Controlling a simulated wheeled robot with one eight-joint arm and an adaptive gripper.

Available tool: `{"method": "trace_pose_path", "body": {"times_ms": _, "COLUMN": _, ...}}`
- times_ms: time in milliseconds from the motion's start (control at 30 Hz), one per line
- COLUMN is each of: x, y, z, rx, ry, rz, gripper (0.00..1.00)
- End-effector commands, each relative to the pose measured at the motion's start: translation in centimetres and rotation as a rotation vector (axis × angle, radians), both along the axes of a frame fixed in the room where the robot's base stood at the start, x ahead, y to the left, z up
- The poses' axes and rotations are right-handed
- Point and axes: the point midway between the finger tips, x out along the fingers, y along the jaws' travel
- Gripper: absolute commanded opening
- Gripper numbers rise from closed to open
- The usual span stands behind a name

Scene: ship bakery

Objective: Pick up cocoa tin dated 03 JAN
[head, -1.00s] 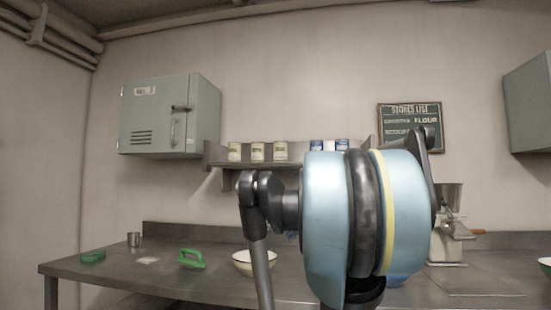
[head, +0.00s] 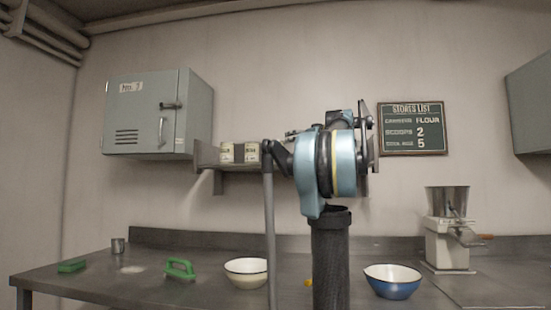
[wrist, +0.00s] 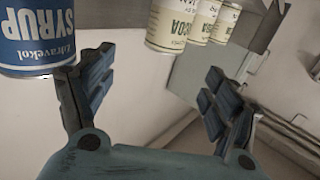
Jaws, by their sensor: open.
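Three cream cocoa tins, the near one (wrist: 173,24), the middle one (wrist: 204,20) and the far one (wrist: 226,22), stand in a row on a shelf in the wrist view, which shows them inverted. Their dates are not readable. In the head view two cream tins, a left one (head: 227,153) and a right one (head: 252,152), show at the shelf's left; my arm hides the rest. My gripper (wrist: 160,65) is open and empty, its fingers spread below the cocoa tins in the wrist picture, not around any of them. A blue syrup tin (wrist: 38,38) is beside the left finger.
The wall shelf (head: 203,158) has a grey cabinet (head: 150,115) to its left and a stores board (head: 415,128) to its right. On the counter are a cream bowl (head: 246,272), a blue bowl (head: 392,283), a green-handled brush (head: 180,269) and a mill (head: 447,240).

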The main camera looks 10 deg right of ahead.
Motion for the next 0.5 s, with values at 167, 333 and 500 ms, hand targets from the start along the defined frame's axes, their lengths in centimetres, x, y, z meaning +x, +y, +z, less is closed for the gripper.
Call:
{"method": "trace_pose_path", "body": {"times_ms": 167, "x": 2.8, "y": 2.3, "z": 0.0, "rx": -0.001, "ry": 0.001, "rz": 0.010, "gripper": 0.81}}
{"method": "trace_pose_path", "body": {"times_ms": 333, "x": 5.3, "y": 3.9, "z": -0.1, "rx": 0.000, "ry": 0.001, "rz": 0.010, "gripper": 0.81}}
{"method": "trace_pose_path", "body": {"times_ms": 500, "x": 7.0, "y": 4.9, "z": -0.1, "rx": 0.000, "ry": 0.001, "rz": 0.009, "gripper": 0.81}}
